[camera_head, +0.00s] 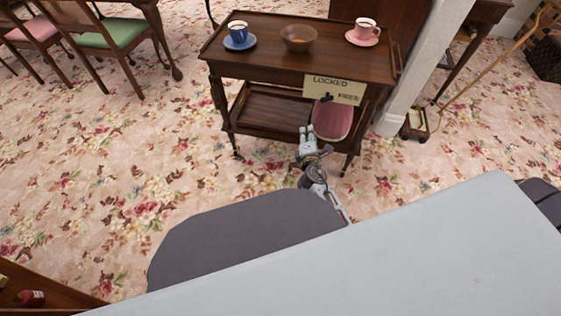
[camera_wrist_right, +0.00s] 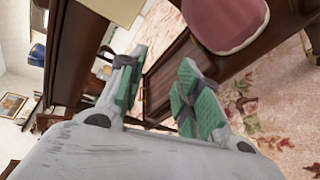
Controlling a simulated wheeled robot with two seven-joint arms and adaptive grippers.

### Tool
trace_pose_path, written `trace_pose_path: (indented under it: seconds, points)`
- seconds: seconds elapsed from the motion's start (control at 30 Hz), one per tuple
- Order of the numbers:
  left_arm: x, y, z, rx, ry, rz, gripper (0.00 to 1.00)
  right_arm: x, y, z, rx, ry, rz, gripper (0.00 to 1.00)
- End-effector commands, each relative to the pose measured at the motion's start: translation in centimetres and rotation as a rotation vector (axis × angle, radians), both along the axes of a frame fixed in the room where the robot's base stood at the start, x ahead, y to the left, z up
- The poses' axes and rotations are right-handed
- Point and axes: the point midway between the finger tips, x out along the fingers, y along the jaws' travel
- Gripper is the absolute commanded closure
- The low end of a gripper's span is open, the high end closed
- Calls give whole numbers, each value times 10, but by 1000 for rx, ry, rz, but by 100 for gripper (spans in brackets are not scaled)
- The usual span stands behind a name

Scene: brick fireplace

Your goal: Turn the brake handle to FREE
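A dark wooden two-tier trolley (camera_head: 270,66) stands ahead in the head view. A cream sign (camera_head: 334,89) on its right front reads LOCKED at upper left and FREE at lower right. A small dark piece (camera_head: 327,97), perhaps the brake handle, shows at the sign's lower edge, left of FREE; its exact pose is too small to tell. My right gripper (camera_head: 307,134) is below the sign, in front of the lower shelf, apart from the sign. In the right wrist view its green-padded fingers (camera_wrist_right: 162,80) are spread with nothing between them. My left gripper is out of view.
A blue cup (camera_head: 238,32), a brown bowl (camera_head: 298,39) and a pink cup (camera_head: 364,29) stand on the trolley top. A pink rounded object (camera_head: 333,120) shows below the sign, close to my right gripper. Open floral carpet (camera_head: 130,180) lies to the left.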

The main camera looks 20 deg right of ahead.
Motion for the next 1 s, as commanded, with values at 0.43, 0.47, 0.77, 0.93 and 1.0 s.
trace_pose_path:
  seconds: [0.43, 0.47, 0.77, 0.93, 1.0]
  points:
    - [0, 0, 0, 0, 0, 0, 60, 0, 18, -21, 226, -7, 15, 66]
    - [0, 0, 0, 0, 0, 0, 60, 0, 19, -22, 240, -7, 16, 66]
    - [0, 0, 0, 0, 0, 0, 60, 0, 32, -33, 386, -13, 21, 66]
    - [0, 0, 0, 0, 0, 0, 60, 0, 39, -39, 470, -16, 22, 66]
    - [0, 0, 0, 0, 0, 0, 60, 0, 42, -41, 504, -17, 21, 66]
